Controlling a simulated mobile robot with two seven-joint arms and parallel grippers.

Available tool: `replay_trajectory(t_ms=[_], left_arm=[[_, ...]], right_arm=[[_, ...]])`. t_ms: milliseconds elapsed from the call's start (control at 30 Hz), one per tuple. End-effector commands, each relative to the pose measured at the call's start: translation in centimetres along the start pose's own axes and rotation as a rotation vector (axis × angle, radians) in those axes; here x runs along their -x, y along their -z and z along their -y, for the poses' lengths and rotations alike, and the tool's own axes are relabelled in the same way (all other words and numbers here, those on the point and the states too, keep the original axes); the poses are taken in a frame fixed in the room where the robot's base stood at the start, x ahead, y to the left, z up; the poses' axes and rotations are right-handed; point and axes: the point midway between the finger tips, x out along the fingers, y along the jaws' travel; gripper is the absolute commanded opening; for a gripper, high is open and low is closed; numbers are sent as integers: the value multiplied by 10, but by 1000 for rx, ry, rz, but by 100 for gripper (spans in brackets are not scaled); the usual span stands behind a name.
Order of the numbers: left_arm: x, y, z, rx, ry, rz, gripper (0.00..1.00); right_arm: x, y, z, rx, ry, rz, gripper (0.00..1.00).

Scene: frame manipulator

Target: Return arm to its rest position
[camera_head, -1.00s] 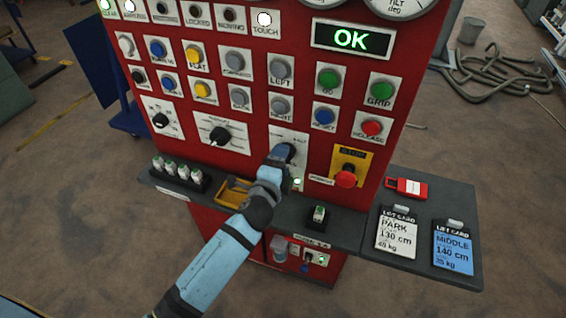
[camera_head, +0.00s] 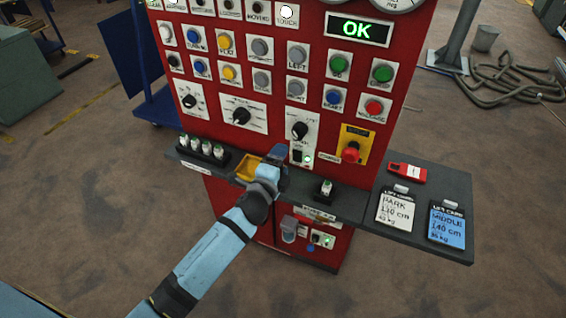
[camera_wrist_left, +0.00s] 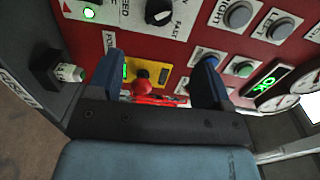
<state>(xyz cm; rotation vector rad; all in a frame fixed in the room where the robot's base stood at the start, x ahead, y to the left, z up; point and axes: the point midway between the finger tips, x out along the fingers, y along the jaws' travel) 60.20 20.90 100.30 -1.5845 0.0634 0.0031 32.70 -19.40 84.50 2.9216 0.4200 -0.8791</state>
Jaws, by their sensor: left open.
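My left arm reaches in from the bottom left in the head view. Its gripper (camera_head: 278,156) is just in front of the red control panel (camera_head: 300,20), low, below the black speed knob (camera_head: 299,131). In the left wrist view the two blue fingers (camera_wrist_left: 157,75) stand wide apart with nothing held between them. Behind that gap the red emergency stop button (camera_wrist_left: 142,86) on its yellow plate shows, apart from the fingers. The speed knob also shows in the wrist view (camera_wrist_left: 159,12), above the fingers. My right gripper is not in view.
A grey shelf (camera_head: 345,207) runs below the panel. Open floor lies left.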

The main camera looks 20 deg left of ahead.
Motion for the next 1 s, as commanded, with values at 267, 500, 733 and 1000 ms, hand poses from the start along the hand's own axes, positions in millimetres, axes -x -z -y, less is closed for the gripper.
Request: replay_trajectory(t_ms=[267, 500, 733, 1000], left_arm=[[-1, -3, 0, 0, 0, -1, 73], [-1, -3, 0, 0, 0, -1, 73], [11, -2, -10, 63, -30, -4, 73], [132, 5, -88, 721, -318, 42, 73]], right_arm=[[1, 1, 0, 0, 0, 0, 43], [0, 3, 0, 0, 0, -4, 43], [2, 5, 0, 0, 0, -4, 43], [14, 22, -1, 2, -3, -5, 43]])
